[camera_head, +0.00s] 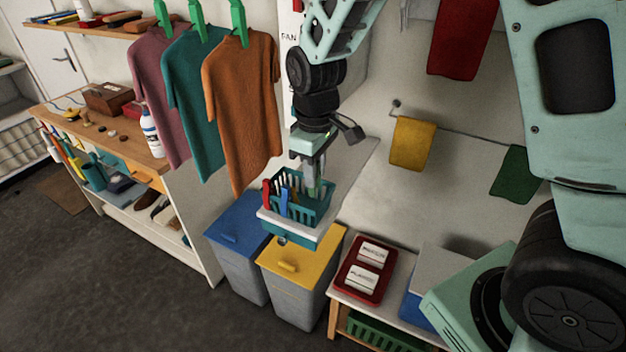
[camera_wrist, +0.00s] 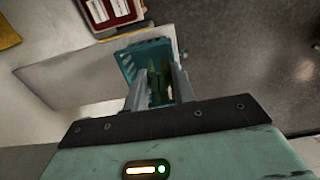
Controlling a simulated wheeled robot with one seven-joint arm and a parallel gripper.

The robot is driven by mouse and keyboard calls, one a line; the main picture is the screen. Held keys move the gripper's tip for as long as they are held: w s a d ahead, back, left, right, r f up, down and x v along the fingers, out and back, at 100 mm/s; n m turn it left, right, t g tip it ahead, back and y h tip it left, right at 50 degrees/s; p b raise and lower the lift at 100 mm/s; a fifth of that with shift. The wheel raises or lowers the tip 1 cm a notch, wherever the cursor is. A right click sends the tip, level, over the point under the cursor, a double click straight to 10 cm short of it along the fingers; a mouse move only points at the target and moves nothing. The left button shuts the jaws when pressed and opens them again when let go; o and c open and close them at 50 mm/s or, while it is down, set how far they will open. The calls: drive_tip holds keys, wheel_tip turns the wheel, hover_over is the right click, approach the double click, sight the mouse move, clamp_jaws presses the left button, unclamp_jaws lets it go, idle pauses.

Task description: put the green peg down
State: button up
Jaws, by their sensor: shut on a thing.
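My gripper (camera_head: 314,187) points down into or just above the teal slotted basket (camera_head: 300,222) in the head view. In the wrist view my gripper (camera_wrist: 159,92) is shut on the green peg (camera_wrist: 157,76), which stands between its fingers. The peg's lower end is hidden, and I cannot tell whether it touches the basket floor. The basket also shows behind the fingers in the wrist view (camera_wrist: 128,62). A red peg (camera_head: 267,193) and a blue peg (camera_head: 284,200) stick up at the basket's left side.
The basket sits on a small white ledge (camera_head: 264,216). Below are a blue-lidded bin (camera_head: 235,222) and a yellow-lidded bin (camera_head: 300,268). Shirts (camera_head: 245,100) hang close on the left from green pegs (camera_head: 239,20). A red tray (camera_head: 364,270) rests on a bench at right.

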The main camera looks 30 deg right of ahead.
wheel_tip(320, 180, down, 4)
drive_tip(key=shift+f+p, duration=0.1)
drive_tip(key=shift+p, duration=0.4)
drive_tip(key=shift+f+b, duration=0.45)
drive_tip(key=shift+f, duration=0.1)
drive_tip(key=o, duration=1)
drive_tip(key=shift+c, duration=0.2)
drive_tip(key=shift+r, duration=0.1)
